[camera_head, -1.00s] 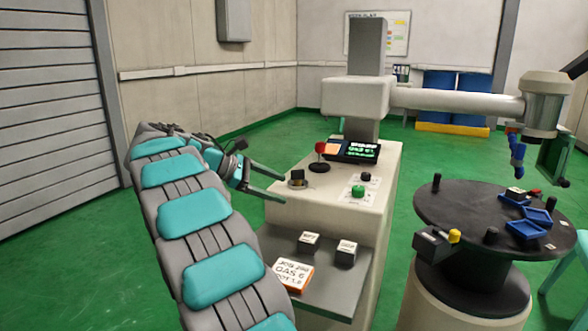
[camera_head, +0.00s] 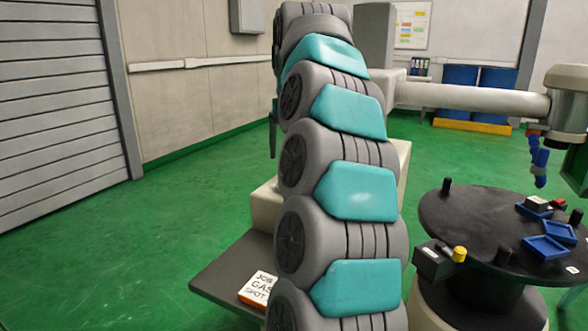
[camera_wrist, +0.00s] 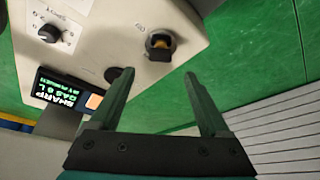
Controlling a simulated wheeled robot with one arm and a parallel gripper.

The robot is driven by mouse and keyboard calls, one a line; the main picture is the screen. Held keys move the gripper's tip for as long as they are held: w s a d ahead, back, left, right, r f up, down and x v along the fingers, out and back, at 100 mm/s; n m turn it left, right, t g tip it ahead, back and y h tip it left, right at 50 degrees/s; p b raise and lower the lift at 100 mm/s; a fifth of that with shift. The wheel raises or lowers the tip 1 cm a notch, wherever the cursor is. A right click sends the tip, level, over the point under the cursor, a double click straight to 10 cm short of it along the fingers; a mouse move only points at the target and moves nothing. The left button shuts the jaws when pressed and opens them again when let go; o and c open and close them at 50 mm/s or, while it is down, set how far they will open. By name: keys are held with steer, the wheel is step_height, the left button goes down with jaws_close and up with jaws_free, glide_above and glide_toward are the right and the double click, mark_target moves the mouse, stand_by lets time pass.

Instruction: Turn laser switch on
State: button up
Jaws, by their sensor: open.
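In the wrist view, a black switch with a yellow part (camera_wrist: 160,44) sits on the pale console top (camera_wrist: 110,25). I cannot read its label, so I cannot tell for sure that it is the laser switch. My gripper (camera_wrist: 158,82) is open and empty, its dark green fingers pointing toward the console. The switch shows beyond the gap between the fingertips, apart from them. In the head view my arm covers most of the console (camera_head: 265,205), and its controls are hidden there.
In the wrist view, a black knob (camera_wrist: 48,33) and a lit display (camera_wrist: 58,90) are on the console. A dark round part (camera_wrist: 120,73) is partly behind the left finger. In the head view, a black round table (camera_head: 465,215) stands at the right. Green floor at left is clear.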

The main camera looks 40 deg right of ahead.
steer(key=shift+x, duration=3.75)
steer(key=shift+c, duration=0.3)
jaws_close()
